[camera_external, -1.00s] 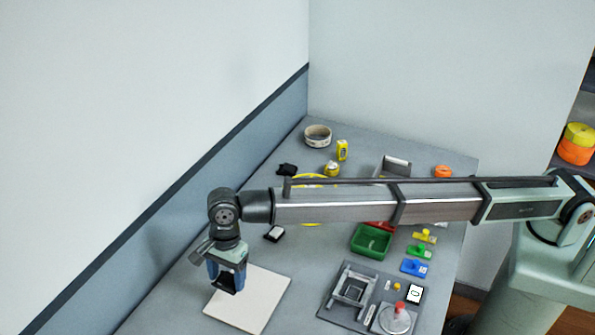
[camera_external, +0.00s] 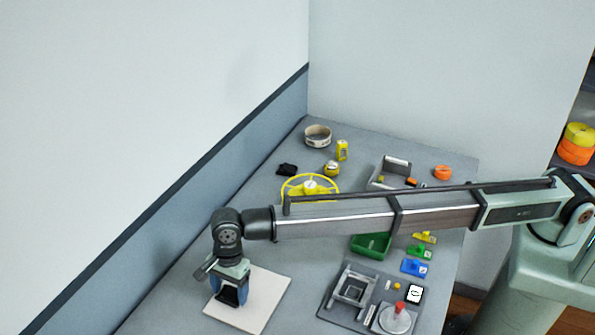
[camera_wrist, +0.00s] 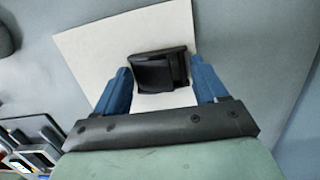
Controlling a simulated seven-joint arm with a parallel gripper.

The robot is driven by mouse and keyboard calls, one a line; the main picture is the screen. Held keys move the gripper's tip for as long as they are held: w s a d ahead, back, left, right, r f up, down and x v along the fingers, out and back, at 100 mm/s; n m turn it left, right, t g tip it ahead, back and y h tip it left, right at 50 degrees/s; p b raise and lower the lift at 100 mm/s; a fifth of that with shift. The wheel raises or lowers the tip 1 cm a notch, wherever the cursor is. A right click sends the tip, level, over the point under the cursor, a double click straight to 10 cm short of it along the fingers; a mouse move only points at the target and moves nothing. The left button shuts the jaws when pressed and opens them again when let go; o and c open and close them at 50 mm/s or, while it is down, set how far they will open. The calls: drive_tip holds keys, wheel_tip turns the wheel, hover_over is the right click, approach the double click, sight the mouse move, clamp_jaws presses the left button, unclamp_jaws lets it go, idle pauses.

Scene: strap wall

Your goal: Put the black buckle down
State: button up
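The black buckle (camera_wrist: 160,70) is between the two blue fingers of my gripper (camera_wrist: 160,66) in the wrist view, its sides against the fingertips. My gripper (camera_external: 228,288) is shut on it and points down over the pale square board (camera_external: 262,302). In the external view the black buckle (camera_external: 229,294) shows between the fingers, low over the board's left part. The board (camera_wrist: 95,50) lies behind the buckle in the wrist view. I cannot tell whether the buckle touches the board.
A grey fixture tray (camera_external: 335,312) stands right of the board. A green bin (camera_external: 371,246) is partly behind my arm. A yellow wheel (camera_external: 292,186), a tape roll (camera_external: 317,136) and a black item (camera_external: 288,169) lie farther back. The wall runs along the table's left.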

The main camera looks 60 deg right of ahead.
drive_tip(key=o, duration=0.4)
drive_tip(key=shift+c, duration=0.2)
drive_tip(key=shift+r, duration=0.1)
wheel_tip(320, 180, up, 12)
drive_tip(key=d, duration=0.1)
drive_tip(key=shift+d, duration=0.4)
drive_tip(key=shift+c, duration=0.2)
